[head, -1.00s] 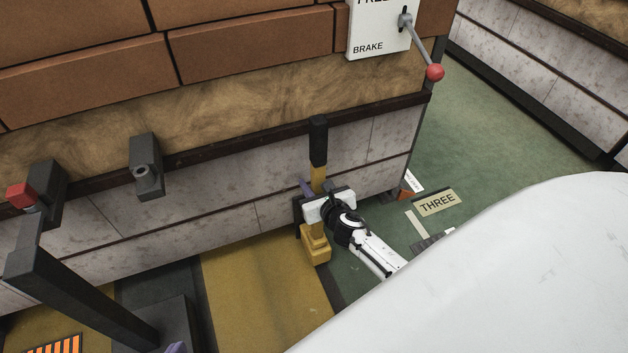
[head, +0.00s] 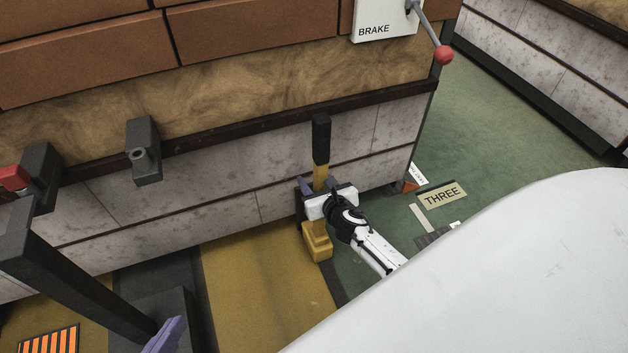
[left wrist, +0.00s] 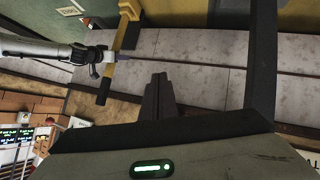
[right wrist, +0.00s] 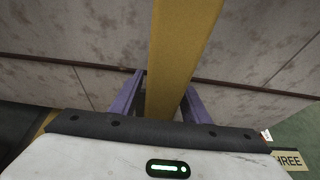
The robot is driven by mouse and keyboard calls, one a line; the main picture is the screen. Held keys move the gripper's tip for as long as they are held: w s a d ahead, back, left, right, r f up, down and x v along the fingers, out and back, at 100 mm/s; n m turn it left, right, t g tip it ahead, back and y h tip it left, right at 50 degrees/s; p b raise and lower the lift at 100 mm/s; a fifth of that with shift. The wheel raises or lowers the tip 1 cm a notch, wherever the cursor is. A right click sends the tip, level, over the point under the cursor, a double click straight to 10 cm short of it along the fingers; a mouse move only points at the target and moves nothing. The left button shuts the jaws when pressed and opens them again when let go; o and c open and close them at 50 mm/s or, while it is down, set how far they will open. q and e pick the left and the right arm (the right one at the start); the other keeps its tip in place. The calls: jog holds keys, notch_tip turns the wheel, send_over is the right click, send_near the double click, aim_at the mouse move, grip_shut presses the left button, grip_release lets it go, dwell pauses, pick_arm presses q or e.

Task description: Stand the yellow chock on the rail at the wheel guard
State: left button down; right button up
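The yellow chock (head: 317,242) has a yellow block foot, a yellow upright shaft and a black handle (head: 321,140). It stands roughly upright close to the pale wagon side. I cannot tell whether its foot touches anything below. My right gripper (head: 318,192) is shut on the shaft; the right wrist view shows the shaft (right wrist: 178,60) between its purple fingers (right wrist: 163,105). The chock also shows in the left wrist view (left wrist: 130,12). My left gripper (head: 168,336) is empty at the lower left; its fingers (left wrist: 158,85) look together. I cannot clearly make out the rail or wheel guard.
A dark bracket (head: 143,152) sticks out from the wagon. The brake lever (head: 443,55) hangs at the top right. The floor right of the chock holds a THREE sign (head: 441,195).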

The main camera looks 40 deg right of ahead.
pick_arm(q)
jog(key=shift+r, duration=0.1)
pick_arm(e)
jog(key=shift+r, duration=0.1)
pick_arm(q)
jog(key=shift+g+y, duration=0.7)
jog(key=shift+y, duration=0.2)
jog(key=a+f+p, duration=0.1)
jog(key=p, duration=0.1)
jog(key=a+f+p, duration=0.1)
jog(key=f+p, duration=0.1)
jog(key=shift+s+a+f, duration=0.25)
jog(key=shift+s+f, duration=0.05)
jog(key=shift+s, duration=0.1)
pick_arm(e)
jog(key=v, duration=1.2)
